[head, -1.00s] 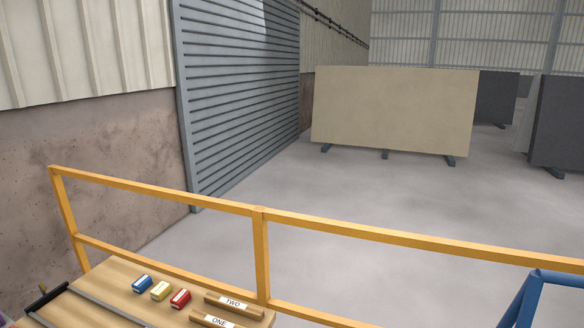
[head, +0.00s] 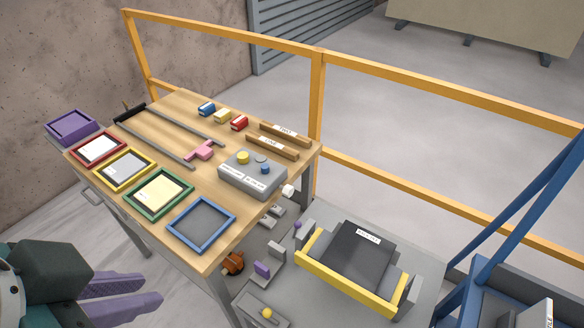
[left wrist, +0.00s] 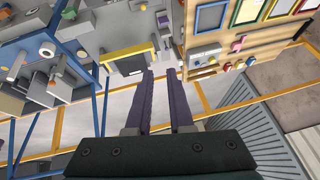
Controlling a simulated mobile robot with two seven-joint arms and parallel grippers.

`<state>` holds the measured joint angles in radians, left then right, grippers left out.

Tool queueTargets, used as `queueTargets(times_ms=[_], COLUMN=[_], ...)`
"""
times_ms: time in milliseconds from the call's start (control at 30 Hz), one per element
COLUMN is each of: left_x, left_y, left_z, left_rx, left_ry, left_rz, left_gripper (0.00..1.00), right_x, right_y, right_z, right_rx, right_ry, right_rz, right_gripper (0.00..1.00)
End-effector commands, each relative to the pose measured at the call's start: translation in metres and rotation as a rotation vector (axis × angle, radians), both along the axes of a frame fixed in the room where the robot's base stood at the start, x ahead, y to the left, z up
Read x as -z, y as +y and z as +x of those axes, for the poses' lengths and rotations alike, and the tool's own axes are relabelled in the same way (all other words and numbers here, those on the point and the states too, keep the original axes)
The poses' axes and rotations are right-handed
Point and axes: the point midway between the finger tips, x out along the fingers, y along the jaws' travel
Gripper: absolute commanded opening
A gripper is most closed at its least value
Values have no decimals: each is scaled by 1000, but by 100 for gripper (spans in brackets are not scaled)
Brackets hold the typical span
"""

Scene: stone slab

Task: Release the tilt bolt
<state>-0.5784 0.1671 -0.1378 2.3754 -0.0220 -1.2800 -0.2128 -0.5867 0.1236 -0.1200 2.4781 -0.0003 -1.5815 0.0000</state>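I cannot tell which part is the tilt bolt. Small hardware shows beside and below the bench: a purple block (head: 262,269), an orange-brown knob (head: 233,262), a yellow knob (head: 267,313) on a grey base and a white knob (head: 288,190) at the bench side. In the left wrist view, a blue-framed structure (left wrist: 88,70) with grey parts stands at the left. My left gripper (head: 153,289) has purple fingers, is open and empty, and is low at the left, apart from the bench. Its fingers also show in the left wrist view (left wrist: 160,72). My right gripper is not in view.
The wooden bench (head: 165,120) holds coloured frames, a grey control box (head: 252,175), a pink piece (head: 203,151) and small coloured blocks. A yellow-edged tray (head: 340,283) with a dark slab stands right of it. A yellow railing (head: 420,82) runs behind; blue bars (head: 500,220) stand right.

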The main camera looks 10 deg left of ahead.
Motion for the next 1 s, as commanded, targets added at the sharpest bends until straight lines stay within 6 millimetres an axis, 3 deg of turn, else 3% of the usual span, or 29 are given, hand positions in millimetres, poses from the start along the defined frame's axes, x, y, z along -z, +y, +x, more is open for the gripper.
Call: queueTargets(times_ms=[33, 100, 167, 600, 1000], left_x=[39, 64, 85, 234, 361], left_y=[0, 0, -1, -8, -20], left_z=[5, 13, 20, 57, 74], left_rx=[37, 91, 138, 467, 739], left_ry=[-28, -74, -112, -398, -664], left_rz=[19, 47, 72, 283, 510], left_gripper=[13, 6, 0, 0, 0], right_x=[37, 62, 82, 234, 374], right_y=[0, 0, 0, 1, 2], right_z=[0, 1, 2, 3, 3], right_rx=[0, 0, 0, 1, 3], right_ry=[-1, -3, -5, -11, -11], right_rz=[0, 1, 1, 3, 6], right_gripper=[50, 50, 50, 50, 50])
